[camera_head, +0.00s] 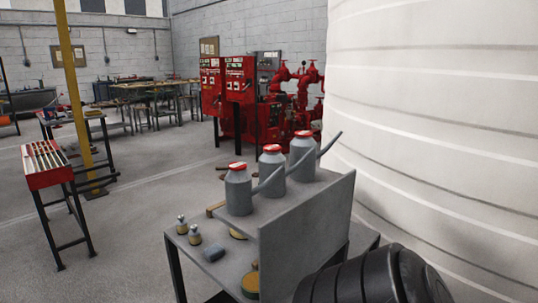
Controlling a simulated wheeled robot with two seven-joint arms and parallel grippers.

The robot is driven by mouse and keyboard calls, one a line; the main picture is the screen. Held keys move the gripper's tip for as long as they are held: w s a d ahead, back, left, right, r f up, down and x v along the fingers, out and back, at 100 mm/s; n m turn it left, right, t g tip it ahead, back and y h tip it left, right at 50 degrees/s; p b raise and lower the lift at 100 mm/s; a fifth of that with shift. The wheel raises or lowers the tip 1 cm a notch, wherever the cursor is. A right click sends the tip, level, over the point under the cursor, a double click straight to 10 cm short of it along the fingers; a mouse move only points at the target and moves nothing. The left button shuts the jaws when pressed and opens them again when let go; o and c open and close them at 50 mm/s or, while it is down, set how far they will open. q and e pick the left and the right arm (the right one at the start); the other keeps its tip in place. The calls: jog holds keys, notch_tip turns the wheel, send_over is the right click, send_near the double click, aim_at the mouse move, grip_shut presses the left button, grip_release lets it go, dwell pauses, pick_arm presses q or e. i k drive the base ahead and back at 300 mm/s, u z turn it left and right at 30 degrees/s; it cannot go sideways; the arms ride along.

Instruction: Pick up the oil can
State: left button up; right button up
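Three grey oil cans with red caps and long spouts stand upright in a row on the raised top of a grey workbench (310,220). The nearest can (238,190) is at the left, the middle can (271,168) is just behind it, and the far can (302,157) is at the right. Their spouts point up to the right and partly overlap the cans behind. Neither of my grippers is in view, and nothing touches the cans.
Small bottles (182,225), a grey-blue block (213,252) and a brass-coloured item (250,281) sit on the lower bench surface. A dark ribbed object (370,280) fills the lower right. A white tank (430,120) stands behind right. Floor left of the bench is open, towards a red-topped table (47,164).

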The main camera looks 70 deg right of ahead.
aim_at(304, 141)
jog(key=i, duration=0.55)
jog(key=z, duration=1.1)
